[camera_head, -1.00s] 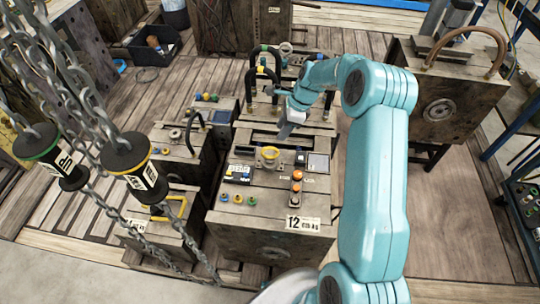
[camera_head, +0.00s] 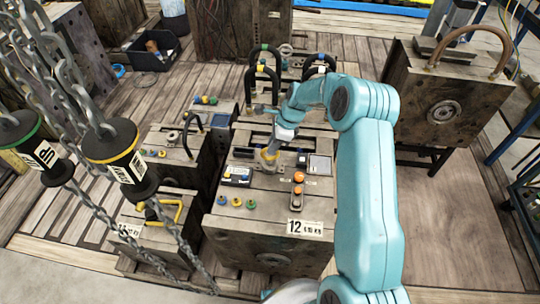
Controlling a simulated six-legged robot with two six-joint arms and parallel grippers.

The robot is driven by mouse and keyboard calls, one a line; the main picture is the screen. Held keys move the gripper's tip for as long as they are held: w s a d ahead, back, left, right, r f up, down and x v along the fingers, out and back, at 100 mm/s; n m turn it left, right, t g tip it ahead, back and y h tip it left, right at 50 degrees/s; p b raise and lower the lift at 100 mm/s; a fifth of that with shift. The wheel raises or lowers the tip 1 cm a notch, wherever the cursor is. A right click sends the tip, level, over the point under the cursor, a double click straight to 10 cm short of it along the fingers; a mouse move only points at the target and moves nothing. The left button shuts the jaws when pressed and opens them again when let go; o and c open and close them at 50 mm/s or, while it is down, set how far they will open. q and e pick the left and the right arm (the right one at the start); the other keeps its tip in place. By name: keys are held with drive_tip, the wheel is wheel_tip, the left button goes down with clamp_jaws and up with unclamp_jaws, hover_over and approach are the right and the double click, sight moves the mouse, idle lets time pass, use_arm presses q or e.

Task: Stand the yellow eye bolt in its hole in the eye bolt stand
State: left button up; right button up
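A yellow ringed piece (camera_head: 267,156), which looks like the yellow eye bolt, is on top of the mould block marked 12. My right gripper (camera_head: 272,146) points down at it and covers part of it. I cannot tell whether its fingers are apart or closed on the piece. A dark block with a white label (camera_head: 237,175), perhaps the eye bolt stand, sits just left and nearer; its holes are too small to make out. My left gripper is not in view.
Small blue, yellow and green rings (camera_head: 237,202) lie near the block's front edge. An orange-knobbed piece (camera_head: 298,184) and a grey-screened device (camera_head: 319,165) stand to the right. Hanging chains (camera_head: 70,85) with dark cylinders (camera_head: 118,157) fill the left. Black hoops (camera_head: 263,72) rise behind.

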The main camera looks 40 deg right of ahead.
drive_tip(key=shift+r, duration=0.1)
clamp_jaws()
drive_tip(key=shift+r+p, duration=1.75)
drive_tip(key=shift+r, duration=0.3)
